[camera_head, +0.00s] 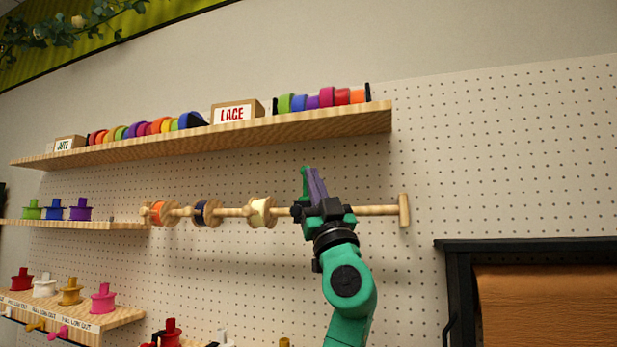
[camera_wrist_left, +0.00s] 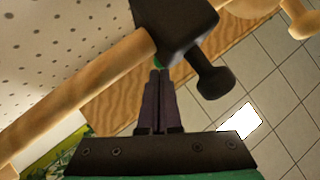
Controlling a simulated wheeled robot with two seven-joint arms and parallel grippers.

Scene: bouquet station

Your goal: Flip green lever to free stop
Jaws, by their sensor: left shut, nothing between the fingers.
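A black stop block sits on the wooden rod (camera_head: 375,210); the block (camera_wrist_left: 172,28) shows better in the left wrist view, with a round black knob (camera_wrist_left: 216,82) sticking out. The green lever (camera_head: 304,186) stands up at the block, just left of my purple fingers. In the left wrist view only a small green bit (camera_wrist_left: 158,62) shows beyond the fingertips; the rest is hidden. My left gripper (camera_head: 313,172) is shut and empty, with its fingertips (camera_wrist_left: 156,74) close against the lever and block. I cannot tell whether they touch. My right gripper is not in view.
Orange (camera_head: 160,213), dark blue (camera_head: 206,212) and cream (camera_head: 261,212) spools hang on the rod left of the block. A shelf (camera_head: 330,122) with ribbon rolls and a LACE box (camera_head: 236,112) runs above. A black-framed brown paper roll (camera_head: 550,300) is at lower right.

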